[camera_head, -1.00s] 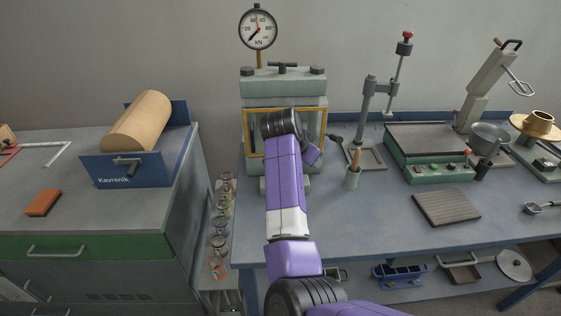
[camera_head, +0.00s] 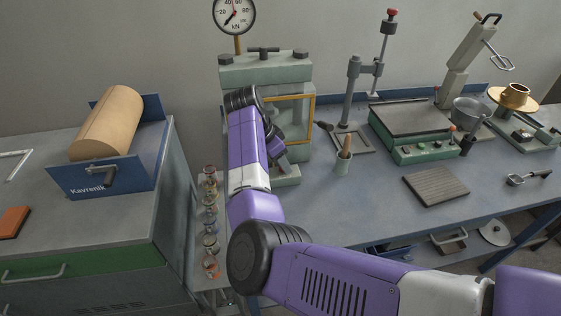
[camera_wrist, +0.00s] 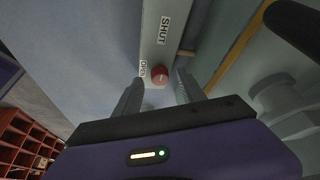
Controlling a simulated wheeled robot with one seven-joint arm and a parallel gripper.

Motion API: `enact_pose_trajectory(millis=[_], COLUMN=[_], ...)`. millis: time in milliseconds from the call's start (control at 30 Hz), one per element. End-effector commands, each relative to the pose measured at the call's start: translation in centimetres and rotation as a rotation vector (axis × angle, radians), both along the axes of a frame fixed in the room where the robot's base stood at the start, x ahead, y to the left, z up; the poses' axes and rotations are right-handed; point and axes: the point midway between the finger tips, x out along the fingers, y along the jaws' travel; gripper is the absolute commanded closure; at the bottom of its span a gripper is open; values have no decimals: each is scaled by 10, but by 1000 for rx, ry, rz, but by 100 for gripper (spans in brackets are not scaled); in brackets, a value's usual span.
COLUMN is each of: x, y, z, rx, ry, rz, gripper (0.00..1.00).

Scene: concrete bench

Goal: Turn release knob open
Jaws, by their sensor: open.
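The release knob (camera_wrist: 160,75) is a small round red knob in the wrist view. It sits on a pale grey-green strip marked SHUT above it and OPEN at its left. My gripper (camera_wrist: 158,82) is open, with one finger on each side of the knob. I cannot tell whether either finger touches it. In the head view the knob is hidden behind my arm. The press (camera_head: 265,68) is a grey-green machine with a yellow-framed window and a round kN dial (camera_head: 234,14) on top. My wrist is at its lower left front.
A blue cradle (camera_head: 140,177) with a tan roll stands on the left cabinet. Small jars (camera_head: 211,225) fill the gap at left.

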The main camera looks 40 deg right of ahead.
Motion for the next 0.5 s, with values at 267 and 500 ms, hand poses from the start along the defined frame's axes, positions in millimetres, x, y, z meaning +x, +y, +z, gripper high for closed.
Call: enact_pose_trajectory(millis=[267,500], x=[-1,-1], y=[-3,-3], z=[-9,-9], rx=[0,0], ry=[-1,-1], rz=[0,0], gripper=[52,74])
